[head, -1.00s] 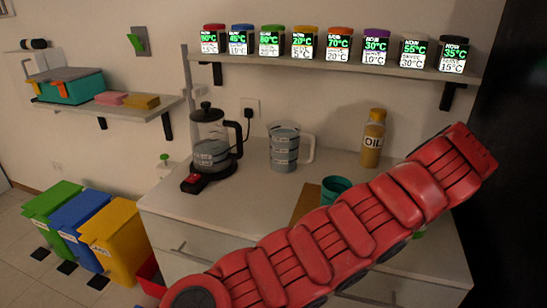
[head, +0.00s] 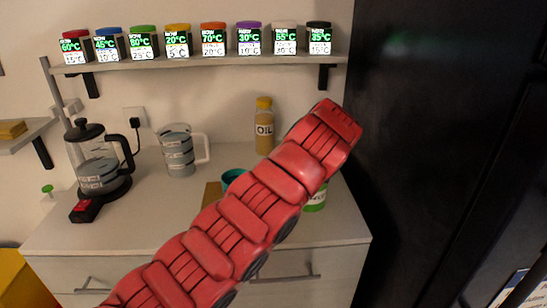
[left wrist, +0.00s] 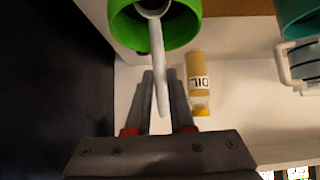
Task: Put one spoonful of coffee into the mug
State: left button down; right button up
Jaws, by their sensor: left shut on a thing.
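In the left wrist view my left gripper (left wrist: 161,78) is shut on the pale handle of a spoon (left wrist: 162,62). The spoon's far end reaches into a round green-rimmed container (left wrist: 191,20), and its contents cannot be made out. In the head view a green container with a white label (head: 316,199) shows partly behind my red left arm, which hides the gripper and spoon there. A teal mug (head: 231,178) stands left of the arm, partly covered. The mug's edge also shows at the top right of the left wrist view (left wrist: 298,20). My right gripper is not in view.
An oil bottle (head: 264,128) stands at the counter's back. A brown board (head: 211,193) lies by the mug. A shelf (head: 200,60) holds several spice dispensers. A tall black surface (head: 430,150) bounds the right.

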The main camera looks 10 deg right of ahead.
pick_arm(q)
jog(key=shift+r, duration=0.15)
jog(key=shift+r+p, duration=0.85)
jog(key=shift+r, duration=0.75)
jog(key=shift+r, duration=0.1)
jog(key=shift+r+p, duration=1.1)
jog(key=shift+r, duration=0.5)
